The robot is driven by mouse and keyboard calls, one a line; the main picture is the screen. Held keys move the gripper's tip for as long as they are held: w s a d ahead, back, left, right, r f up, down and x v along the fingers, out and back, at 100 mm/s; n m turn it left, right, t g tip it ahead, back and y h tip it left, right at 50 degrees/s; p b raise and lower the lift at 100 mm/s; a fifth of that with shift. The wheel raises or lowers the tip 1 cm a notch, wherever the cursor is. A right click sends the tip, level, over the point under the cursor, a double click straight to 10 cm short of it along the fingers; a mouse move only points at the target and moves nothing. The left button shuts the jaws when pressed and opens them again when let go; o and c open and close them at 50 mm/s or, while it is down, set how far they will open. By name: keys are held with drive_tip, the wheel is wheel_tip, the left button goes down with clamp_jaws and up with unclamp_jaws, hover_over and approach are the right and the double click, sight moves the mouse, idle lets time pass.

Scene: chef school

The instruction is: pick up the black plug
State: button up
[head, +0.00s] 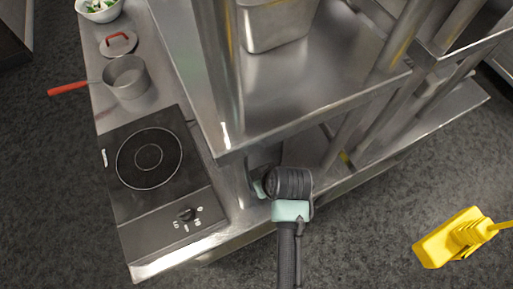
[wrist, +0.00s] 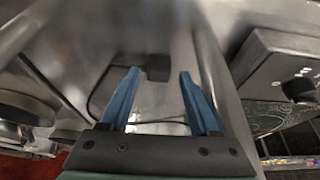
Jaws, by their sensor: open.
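A small dark block, which looks like the black plug (wrist: 158,66), shows in the wrist view just ahead of and between my fingertips. A thin dark cable runs from its left side and curves down toward the left finger. My gripper (wrist: 160,76) is open, with one blue finger on each side and nothing visibly held. I cannot tell whether the fingertips reach past the plug. In the head view my gripper (head: 260,189) is mostly hidden behind my wrist, beside the steel counter and below the raised shelf. I cannot make out the plug there.
The induction hob (head: 150,160) lies left of my gripper, and its knob (wrist: 299,88) shows in the wrist view. A steel shelf (head: 300,100) overhangs close by. A yellow object (head: 455,238) is at right.

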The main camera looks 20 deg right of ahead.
sight(256, 175)
drive_tip(key=shift+p+x, duration=0.55)
drive_tip(key=shift+x, duration=2)
clamp_jaws()
